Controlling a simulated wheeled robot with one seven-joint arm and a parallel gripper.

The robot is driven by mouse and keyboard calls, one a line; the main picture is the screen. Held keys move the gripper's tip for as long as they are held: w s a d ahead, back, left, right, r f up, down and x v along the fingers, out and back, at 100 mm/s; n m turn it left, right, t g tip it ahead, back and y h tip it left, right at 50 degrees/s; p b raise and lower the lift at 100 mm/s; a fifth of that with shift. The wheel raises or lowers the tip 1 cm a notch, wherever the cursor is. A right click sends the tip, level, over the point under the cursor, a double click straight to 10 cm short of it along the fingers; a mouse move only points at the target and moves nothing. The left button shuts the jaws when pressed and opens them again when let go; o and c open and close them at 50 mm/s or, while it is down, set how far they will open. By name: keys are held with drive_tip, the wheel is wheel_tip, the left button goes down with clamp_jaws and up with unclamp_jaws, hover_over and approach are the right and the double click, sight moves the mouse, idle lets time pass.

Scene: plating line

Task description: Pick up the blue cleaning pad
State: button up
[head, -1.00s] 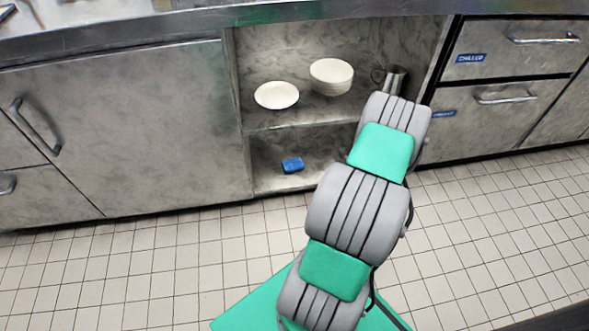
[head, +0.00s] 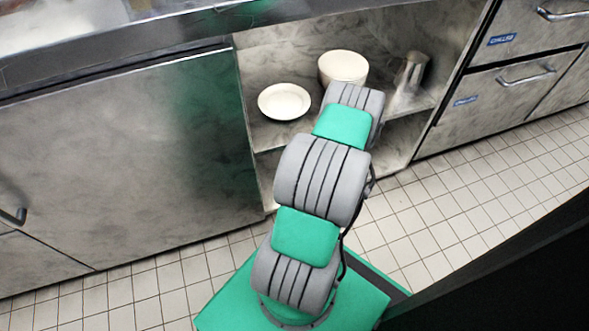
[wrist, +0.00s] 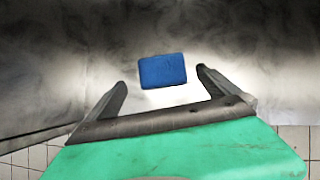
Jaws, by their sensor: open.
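The blue cleaning pad (wrist: 163,71) shows in the wrist view as a small blue block on a grey marbled surface, just beyond the fingertips and roughly centred between them. My gripper (wrist: 161,80) is open and empty, with one dark finger to the left of the pad and one to the right. No contact with the pad is visible. In the head view the pad and my gripper are hidden behind my arm, which reaches toward the open shelf unit.
A white plate (head: 284,101), a stack of white bowls (head: 343,67) and a metal jug (head: 411,73) stand on the upper shelf (head: 268,136), close to my arm. A closed cabinet door (head: 120,160) is to the left, and drawers (head: 500,80) are to the right.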

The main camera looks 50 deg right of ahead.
drive_tip(key=b+x, duration=0.1)
drive_tip(key=x, duration=0.1)
drive_tip(key=b+x, duration=0.1)
drive_tip(key=x, duration=0.1)
drive_tip(key=s+b+x, duration=0.1)
drive_tip(key=b+x, duration=0.1)
drive_tip(key=shift+w+f, duration=0.15)
drive_tip(key=shift+f, duration=0.45)
drive_tip(key=shift+r, duration=0.15)
drive_tip(key=c, duration=1.1)
